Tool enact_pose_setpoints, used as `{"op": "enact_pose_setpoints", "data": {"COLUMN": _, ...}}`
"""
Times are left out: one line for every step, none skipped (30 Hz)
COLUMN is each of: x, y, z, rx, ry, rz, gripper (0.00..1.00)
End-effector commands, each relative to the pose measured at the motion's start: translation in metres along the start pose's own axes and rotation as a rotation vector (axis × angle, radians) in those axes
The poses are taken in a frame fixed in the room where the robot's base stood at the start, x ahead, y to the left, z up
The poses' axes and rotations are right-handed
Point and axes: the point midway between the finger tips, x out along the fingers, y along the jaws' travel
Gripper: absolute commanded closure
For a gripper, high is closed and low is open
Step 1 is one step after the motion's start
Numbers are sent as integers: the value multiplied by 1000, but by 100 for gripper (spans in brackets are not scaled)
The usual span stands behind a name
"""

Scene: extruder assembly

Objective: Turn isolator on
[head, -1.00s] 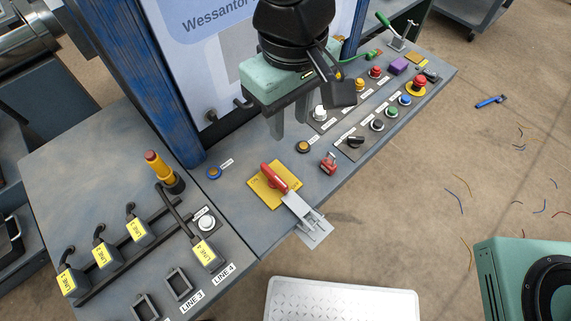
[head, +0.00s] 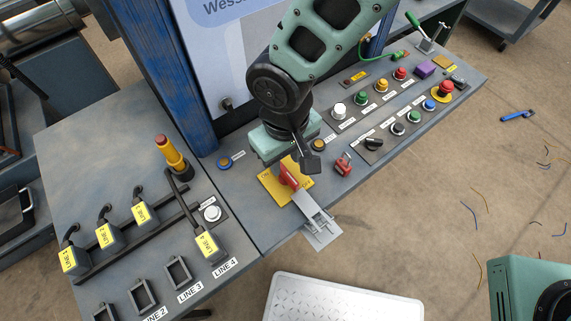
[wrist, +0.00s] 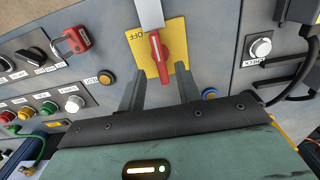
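The isolator is a red rotary handle on a yellow plate (head: 268,190), near the front edge of the console. In the wrist view the red handle (wrist: 158,58) lies lengthwise toward my gripper, with "OFF" lettered on the plate (wrist: 178,36) to its left. My gripper (wrist: 161,82) is open, one finger on each side of the handle's near end, with visible gaps. Contact with the handle is not visible.
A grey metal hasp (head: 318,218) adjoins the plate at the front edge. A red padlock (head: 343,163) stands to the right. An amber button (head: 319,145) and a blue button (head: 225,163) are close by. A yellow-and-red post (head: 170,152) and line plugs are at left.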

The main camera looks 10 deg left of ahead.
Motion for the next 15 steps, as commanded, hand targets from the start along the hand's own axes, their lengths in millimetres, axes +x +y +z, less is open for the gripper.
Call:
{"op": "enact_pose_setpoints", "data": {"x": 10, "y": -1, "z": 1, "rx": -3, "ry": -2, "rz": 0, "gripper": 66}}
{"op": "enact_pose_setpoints", "data": {"x": 14, "y": 0, "z": 1, "rx": -3, "ry": -2, "rz": 0, "gripper": 66}}
{"op": "enact_pose_setpoints", "data": {"x": 19, "y": 0, "z": 1, "rx": -2, "ry": -3, "rz": 1, "gripper": 66}}
{"op": "enact_pose_setpoints", "data": {"x": 22, "y": 0, "z": 0, "rx": -1, "ry": -1, "rz": 1, "gripper": 66}}
{"op": "enact_pose_setpoints", "data": {"x": 25, "y": 0, "z": 0, "rx": -1, "ry": -1, "rz": 0, "gripper": 66}}
{"op": "enact_pose_setpoints", "data": {"x": 28, "y": 0, "z": 0, "rx": 0, "ry": -1, "rz": 0, "gripper": 66}}
{"op": "enact_pose_setpoints", "data": {"x": 31, "y": 0, "z": 0, "rx": 0, "ry": -1, "rz": 0, "gripper": 66}}
{"op": "enact_pose_setpoints", "data": {"x": 32, "y": 0, "z": 0, "rx": 0, "ry": -1, "rz": 0, "gripper": 66}}
{"op": "enact_pose_setpoints", "data": {"x": 34, "y": 0, "z": 0, "rx": 0, "ry": 0, "rz": 0, "gripper": 66}}
{"op": "enact_pose_setpoints", "data": {"x": 35, "y": 0, "z": 0, "rx": 0, "ry": 1, "rz": 0, "gripper": 66}}
{"op": "enact_pose_setpoints", "data": {"x": 35, "y": 0, "z": 0, "rx": 0, "ry": 1, "rz": 0, "gripper": 66}}
{"op": "enact_pose_setpoints", "data": {"x": 36, "y": 0, "z": 0, "rx": -1, "ry": 1, "rz": 0, "gripper": 66}}
{"op": "enact_pose_setpoints", "data": {"x": 36, "y": 0, "z": 0, "rx": 0, "ry": 2, "rz": 0, "gripper": 66}}
{"op": "enact_pose_setpoints", "data": {"x": 36, "y": 0, "z": 0, "rx": 0, "ry": 2, "rz": 0, "gripper": 66}}
{"op": "enact_pose_setpoints", "data": {"x": 36, "y": 0, "z": 0, "rx": -1, "ry": 2, "rz": 0, "gripper": 66}}
